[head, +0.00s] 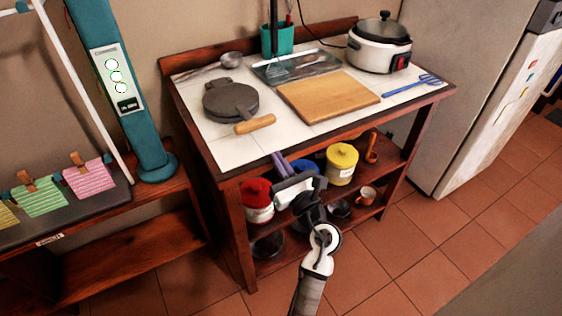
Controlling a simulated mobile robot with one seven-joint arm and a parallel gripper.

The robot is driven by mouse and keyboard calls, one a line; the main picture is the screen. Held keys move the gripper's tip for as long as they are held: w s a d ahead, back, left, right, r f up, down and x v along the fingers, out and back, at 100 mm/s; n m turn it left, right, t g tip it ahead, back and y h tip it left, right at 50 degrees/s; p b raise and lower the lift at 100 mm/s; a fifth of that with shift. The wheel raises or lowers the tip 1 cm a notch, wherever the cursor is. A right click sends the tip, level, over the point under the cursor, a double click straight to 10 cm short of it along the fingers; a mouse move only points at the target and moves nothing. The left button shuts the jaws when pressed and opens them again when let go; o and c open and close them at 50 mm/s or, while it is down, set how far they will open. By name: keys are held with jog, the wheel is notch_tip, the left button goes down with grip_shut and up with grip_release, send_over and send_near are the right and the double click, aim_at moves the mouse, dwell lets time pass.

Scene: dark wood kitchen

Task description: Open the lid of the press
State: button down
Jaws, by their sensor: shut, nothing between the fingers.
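The press (229,100) is a round, dark grey, flat iron on the left part of the white-tiled counter top. Its lid lies down on its base. A light wooden handle (255,125) sticks out at its front right, toward the counter's front edge. My gripper (279,161) has purple fingers, which are shut and empty. In the picture it shows just below the counter's front edge, below and right of the handle, and is apart from the press.
A wooden cutting board (328,95), a ladle (231,60), a blue spatula (413,85) and a white cooker (379,47) stand on the counter. Red (257,199) and yellow (341,162) canisters fill the shelf below. Tiled floor lies free at the right.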

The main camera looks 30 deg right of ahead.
aim_at(267, 147)
jog(key=shift+p+x, duration=0.75)
jog(key=shift+x, duration=2.45)
